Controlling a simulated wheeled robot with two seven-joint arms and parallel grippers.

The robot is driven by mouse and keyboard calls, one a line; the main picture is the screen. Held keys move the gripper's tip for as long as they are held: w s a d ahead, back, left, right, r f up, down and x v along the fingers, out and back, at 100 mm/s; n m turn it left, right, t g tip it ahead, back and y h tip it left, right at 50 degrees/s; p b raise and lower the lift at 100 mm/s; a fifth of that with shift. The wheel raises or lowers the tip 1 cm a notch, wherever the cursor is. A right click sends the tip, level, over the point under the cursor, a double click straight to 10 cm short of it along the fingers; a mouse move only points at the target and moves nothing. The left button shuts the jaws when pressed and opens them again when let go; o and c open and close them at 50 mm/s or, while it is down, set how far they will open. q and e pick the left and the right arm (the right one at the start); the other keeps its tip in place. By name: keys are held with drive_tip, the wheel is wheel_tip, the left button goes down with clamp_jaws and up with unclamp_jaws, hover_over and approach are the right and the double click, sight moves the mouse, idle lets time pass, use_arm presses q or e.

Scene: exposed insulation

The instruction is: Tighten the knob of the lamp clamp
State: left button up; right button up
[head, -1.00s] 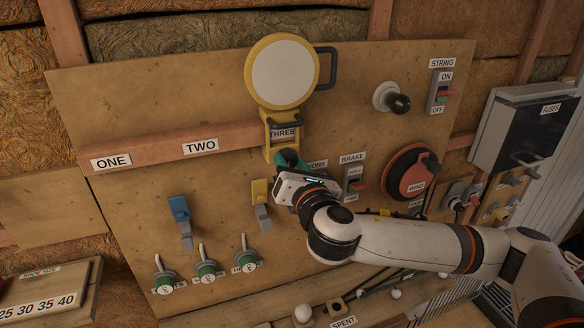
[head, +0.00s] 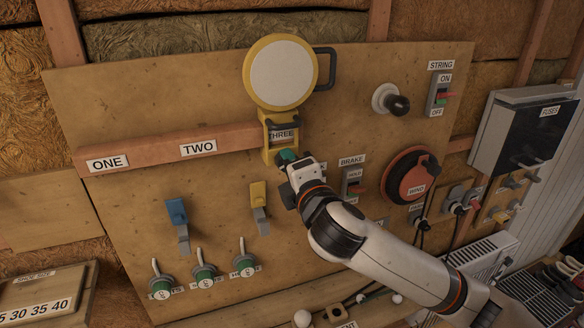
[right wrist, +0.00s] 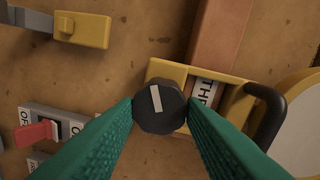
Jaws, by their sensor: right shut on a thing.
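The lamp (head: 281,73) is a round yellow-rimmed disc with a pale face and a dark side handle. Its yellow clamp (head: 267,150) sits over the wooden rail at the THREE label. The clamp's knob (right wrist: 159,106) is black and round with a white line tilted slightly from vertical in the right wrist view. My right gripper (right wrist: 160,112) has its green fingers on both sides of the knob, shut on it. In the head view my right gripper (head: 287,160) is at the clamp's lower end and hides the knob. My left gripper is not in view.
The rail (head: 135,156) carries labels ONE and TWO. A yellow lever (head: 258,197) and a blue lever (head: 177,212) are at lower left. A BRAKE switch (head: 353,181) and red wind disc (head: 411,174) are to the right of my gripper.

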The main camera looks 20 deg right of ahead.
drive_tip(key=m+p, duration=0.2)
drive_tip(key=m, duration=0.8)
drive_tip(key=m+p, duration=0.2)
drive_tip(key=m, duration=0.9)
drive_tip(key=shift+r+m+t+y, duration=0.15)
drive_tip(key=shift+m+t+y, duration=0.15)
drive_tip(key=shift+y, duration=0.1)
drive_tip(key=shift+m, duration=0.3)
drive_tip(key=o, duration=0.9)
drive_tip(key=shift+w, duration=0.1)
drive_tip(key=shift+o, duration=0.5)
drive_tip(key=shift+w+f, duration=0.1)
drive_tip(key=shift+f, duration=0.15)
